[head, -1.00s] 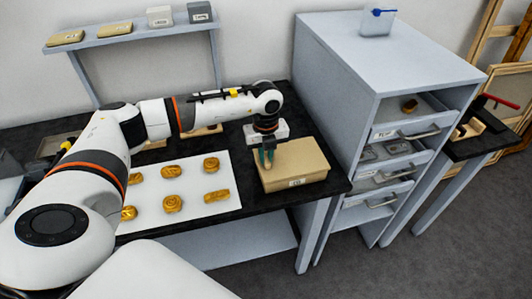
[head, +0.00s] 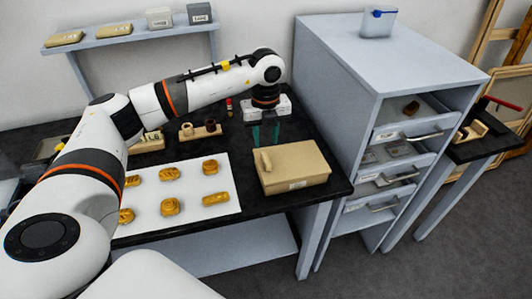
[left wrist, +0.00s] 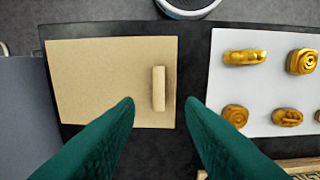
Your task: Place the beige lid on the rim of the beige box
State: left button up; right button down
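The beige lid (head: 298,160) lies flat on the beige box (head: 315,181) at the right of the dark table. Its edges look lined up with the box, and a bar handle stands at its left side. The lid also shows from above in the left wrist view (left wrist: 100,85), covering the box. My left gripper (head: 265,140) is open and empty, raised above and behind the lid, apart from the handle. In the left wrist view its green fingers (left wrist: 158,103) are spread wide, with the handle between them in the picture. My right gripper is not in view.
A white sheet (head: 188,203) with several gold ornaments lies left of the box. A grey drawer cabinet (head: 340,100) with partly open drawers stands close on the right. Small wooden holders (head: 200,131) sit at the table's back.

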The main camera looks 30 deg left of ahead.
pick_arm(q)
jog(key=shift+r+b, duration=0.3)
jog(key=shift+r, duration=1.95)
jog(key=shift+f, duration=0.1)
